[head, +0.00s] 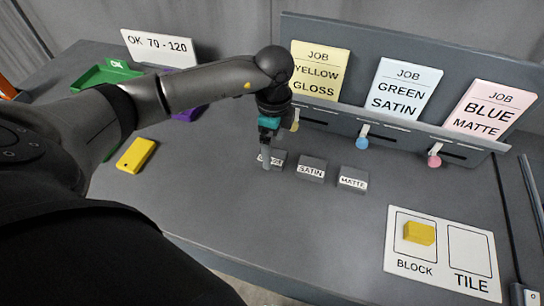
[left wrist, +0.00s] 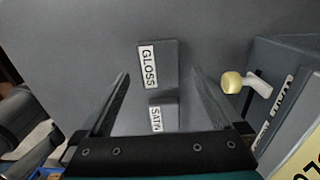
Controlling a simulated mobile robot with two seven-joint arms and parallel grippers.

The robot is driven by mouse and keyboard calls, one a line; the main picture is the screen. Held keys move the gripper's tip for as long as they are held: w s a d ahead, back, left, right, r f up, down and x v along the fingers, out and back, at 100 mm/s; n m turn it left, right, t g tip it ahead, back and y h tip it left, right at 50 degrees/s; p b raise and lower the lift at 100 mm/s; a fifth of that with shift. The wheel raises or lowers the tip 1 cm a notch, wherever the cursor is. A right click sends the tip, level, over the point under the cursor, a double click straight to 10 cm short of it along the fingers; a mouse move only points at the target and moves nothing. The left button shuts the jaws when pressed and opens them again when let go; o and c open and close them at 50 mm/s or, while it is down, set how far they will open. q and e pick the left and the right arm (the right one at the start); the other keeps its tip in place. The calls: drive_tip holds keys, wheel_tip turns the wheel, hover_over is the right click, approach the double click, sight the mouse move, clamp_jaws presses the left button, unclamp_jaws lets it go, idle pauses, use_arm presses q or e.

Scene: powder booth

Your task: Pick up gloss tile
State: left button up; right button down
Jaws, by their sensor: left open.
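The gloss tile (head: 279,158) is a small dark grey block with a white label, the leftmost of three tiles in a row on the grey bench. In the head view a finger of my left gripper (head: 267,150) partly covers its label. In the left wrist view the gloss tile (left wrist: 171,65) shows its GLOSS label fully, between the two spread fingers of my left gripper (left wrist: 161,76). The gripper is open and empty, over the tile; I cannot tell whether a finger touches it. My right gripper is not in view.
The satin tile (head: 311,169) and matte tile (head: 352,178) stand close to the right. Behind is a panel with job cards and coloured knobs such as the blue one (head: 362,142). A white board (head: 425,265) holds a yellow block (head: 419,233). A yellow piece (head: 136,155) lies left.

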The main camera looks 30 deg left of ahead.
sight(275, 156)
use_arm(q)
drive_tip(key=shift+d+f, duration=0.15)
drive_tip(key=shift+f, duration=1.35)
drive_tip(key=shift+c, duration=0.2)
drive_tip(key=shift+r, duration=0.1)
drive_tip(key=c, duration=1.4)
